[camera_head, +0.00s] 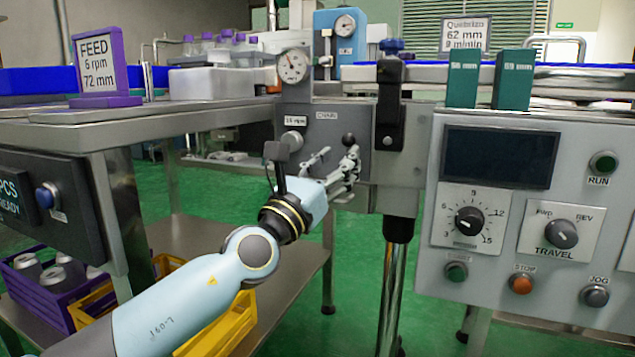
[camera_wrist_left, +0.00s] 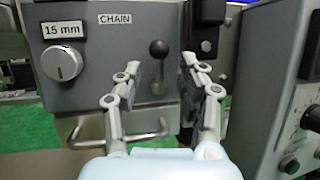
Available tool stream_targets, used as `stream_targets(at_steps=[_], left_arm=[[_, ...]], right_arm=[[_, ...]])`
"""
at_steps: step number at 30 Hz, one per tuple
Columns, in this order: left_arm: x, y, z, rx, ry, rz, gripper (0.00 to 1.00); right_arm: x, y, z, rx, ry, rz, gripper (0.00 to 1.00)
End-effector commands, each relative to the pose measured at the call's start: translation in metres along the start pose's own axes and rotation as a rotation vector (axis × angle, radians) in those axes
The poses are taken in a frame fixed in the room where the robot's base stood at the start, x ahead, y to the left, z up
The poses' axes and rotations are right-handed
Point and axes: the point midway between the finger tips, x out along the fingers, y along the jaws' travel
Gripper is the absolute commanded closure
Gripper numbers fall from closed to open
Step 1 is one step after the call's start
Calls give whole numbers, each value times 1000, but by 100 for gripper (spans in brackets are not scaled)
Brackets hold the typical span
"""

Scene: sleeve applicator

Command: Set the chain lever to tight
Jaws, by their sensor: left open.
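The chain lever has a black ball knob (camera_head: 349,140) and stands on the grey panel beside the CHAIN label (camera_head: 326,115). In the left wrist view the chain lever (camera_wrist_left: 158,50) points up, with its short grey stem below the knob. My left gripper (camera_head: 340,160) is open in front of the panel. In the left wrist view its two fingers (camera_wrist_left: 160,66) stand on either side of the lever, with a gap on each side. I cannot tell how far the fingertips are from the knob in depth. My right gripper is not in view.
A dial marked 15 mm (camera_wrist_left: 62,60) is left of the lever. A metal handle bar (camera_wrist_left: 117,138) runs below it. A black clamp-like part (camera_head: 389,105) is close on the right. The control box (camera_head: 500,150) stands further right.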

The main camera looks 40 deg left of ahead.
Motion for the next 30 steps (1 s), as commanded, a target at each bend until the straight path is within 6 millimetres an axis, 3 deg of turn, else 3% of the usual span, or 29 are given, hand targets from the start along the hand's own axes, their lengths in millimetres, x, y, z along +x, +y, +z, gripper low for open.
stream_targets(at_steps=[6, 12, 18, 30], left_arm=[[-52, 0, -2, 1, 6, -2, 60], [-82, 0, -1, 0, 4, -2, 60], [-91, 0, -1, 0, 1, -1, 60], [-91, 0, -1, 0, 1, -1, 60]], right_arm=[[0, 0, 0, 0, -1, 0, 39], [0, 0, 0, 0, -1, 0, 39], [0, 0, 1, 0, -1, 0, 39], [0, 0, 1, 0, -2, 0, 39]])
